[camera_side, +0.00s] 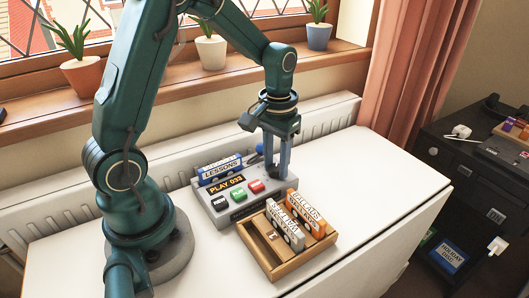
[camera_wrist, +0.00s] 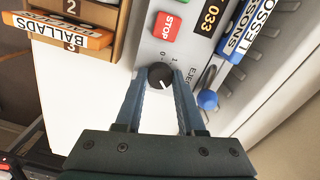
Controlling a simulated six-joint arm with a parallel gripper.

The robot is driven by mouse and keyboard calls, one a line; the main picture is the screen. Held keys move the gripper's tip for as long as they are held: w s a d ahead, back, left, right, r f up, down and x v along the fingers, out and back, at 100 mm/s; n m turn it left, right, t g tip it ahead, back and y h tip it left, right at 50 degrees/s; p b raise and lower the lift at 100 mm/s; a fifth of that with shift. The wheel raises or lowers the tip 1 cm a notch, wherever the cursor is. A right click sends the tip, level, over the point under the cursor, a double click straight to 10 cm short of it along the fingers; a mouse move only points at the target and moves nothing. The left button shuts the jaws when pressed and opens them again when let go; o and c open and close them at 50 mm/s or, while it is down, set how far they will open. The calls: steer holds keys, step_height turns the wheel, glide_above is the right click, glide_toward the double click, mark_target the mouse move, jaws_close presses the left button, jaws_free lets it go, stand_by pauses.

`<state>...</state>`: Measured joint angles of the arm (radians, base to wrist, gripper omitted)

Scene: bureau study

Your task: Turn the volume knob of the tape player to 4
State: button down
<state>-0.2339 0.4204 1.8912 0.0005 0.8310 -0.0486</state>
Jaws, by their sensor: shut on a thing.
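The grey tape player (camera_side: 214,207) sits on the white table, its display reading "PLAY 033". Its volume knob (camera_wrist: 158,73) is black and round with a white pointer line, seen in the wrist view aimed toward the lower right. A few small scale marks show beside it, mostly too small or covered to read. My gripper (camera_side: 278,172) points down at the player's right end. In the wrist view its two blue-grey fingers (camera_wrist: 160,78) are shut on the knob from both sides. In the side view the fingers hide the knob.
A blue "LESSONS" cassette (camera_side: 221,169) stands in the player, near a blue round-ended lever (camera_wrist: 208,100). The red STOP button (camera_wrist: 168,27) is close to the knob. A wooden rack (camera_side: 285,268) with cassettes stands in front. The table's right side (camera_side: 385,175) is clear.

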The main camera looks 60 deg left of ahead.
mark_target(276, 167)
steer(key=shift+m, duration=1.3)
steer(key=c, duration=0.5)
jaws_free()
steer(key=shift+r, duration=0.1)
steer(key=shift+r, duration=2.5)
